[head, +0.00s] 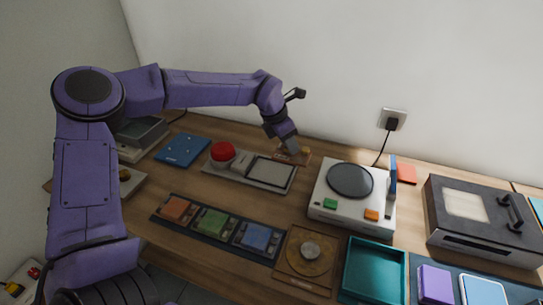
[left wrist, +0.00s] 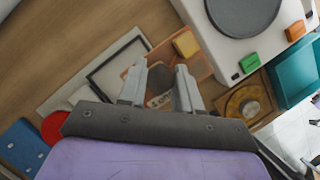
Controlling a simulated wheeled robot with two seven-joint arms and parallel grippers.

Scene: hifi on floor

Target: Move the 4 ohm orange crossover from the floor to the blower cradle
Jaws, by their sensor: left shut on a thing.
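My left gripper (head: 291,147) reaches down at the back of the wooden surface, shut on an orange-brown board, the crossover (head: 293,159). In the left wrist view the gripper (left wrist: 166,83) has its fingers at the crossover, which carries a yellow block (left wrist: 186,43) and a partly covered label. I cannot tell whether the board is lifted or still touching the wood. A grey tray (head: 208,170) with a red bulb (head: 222,151) and a framed rectangular recess (head: 270,172), apparently the blower cradle, lies just left of the gripper. My right gripper is in neither view.
A white turntable-like unit (head: 327,212) with a black disc stands right of the gripper. In front lie a dark tray (head: 163,219) with coloured modules, a brown board (head: 291,268) and a teal bin (head: 350,285). A blue board (head: 183,150) lies left; a dark box (head: 465,232) stands right.

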